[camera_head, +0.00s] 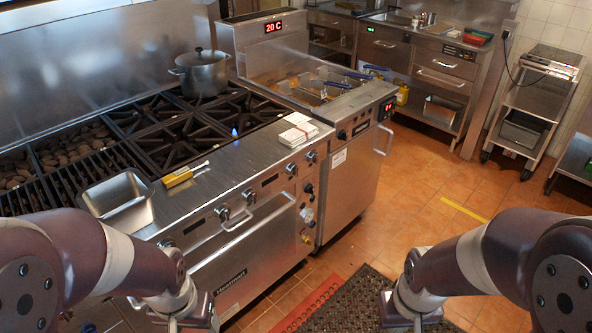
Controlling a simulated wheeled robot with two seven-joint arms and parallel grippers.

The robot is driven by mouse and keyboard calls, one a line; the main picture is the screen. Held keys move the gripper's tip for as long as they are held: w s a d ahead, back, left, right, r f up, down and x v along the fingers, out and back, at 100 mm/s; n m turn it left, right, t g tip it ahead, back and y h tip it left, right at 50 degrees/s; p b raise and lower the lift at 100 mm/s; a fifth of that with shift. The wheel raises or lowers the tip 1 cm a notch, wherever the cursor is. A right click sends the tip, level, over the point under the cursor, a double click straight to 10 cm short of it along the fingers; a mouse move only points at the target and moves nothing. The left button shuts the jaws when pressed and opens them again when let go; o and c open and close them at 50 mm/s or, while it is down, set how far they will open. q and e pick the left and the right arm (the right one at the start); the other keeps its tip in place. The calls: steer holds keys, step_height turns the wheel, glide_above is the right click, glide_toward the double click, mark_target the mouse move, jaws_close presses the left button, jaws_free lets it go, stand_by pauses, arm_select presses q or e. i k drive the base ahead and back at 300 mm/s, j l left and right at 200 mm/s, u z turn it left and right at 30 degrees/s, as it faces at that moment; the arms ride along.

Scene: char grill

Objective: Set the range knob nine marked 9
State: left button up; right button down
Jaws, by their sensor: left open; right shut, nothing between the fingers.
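The range (205,235) has a steel front panel with several round knobs, seen in the head view. One pair has a left knob (222,213) and a right knob (248,196). Another pair (291,169) sits further right, and more knobs run down the panel's right end (308,188). The number marks are too small to read, so I cannot tell which knob is 9. My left gripper (190,318) is open at the bottom edge, in front of the range and apart from the knobs. My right gripper (418,318) is shut and empty over the floor mat. Both fingertips are partly cut off.
A pot (203,76) stands on the back burner. A steel pan (118,203), a yellow box (178,177) and white cards (298,130) sit on the range top. An oven handle (258,216) juts out below the knobs.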

mark_target(292, 169)
steer(key=i+l+z, duration=0.1)
steer(key=i+l, duration=0.15)
steer(key=i, duration=0.2)
steer(key=i+l+z, duration=0.15)
steer(key=i, duration=0.35)
steer(key=l, duration=0.05)
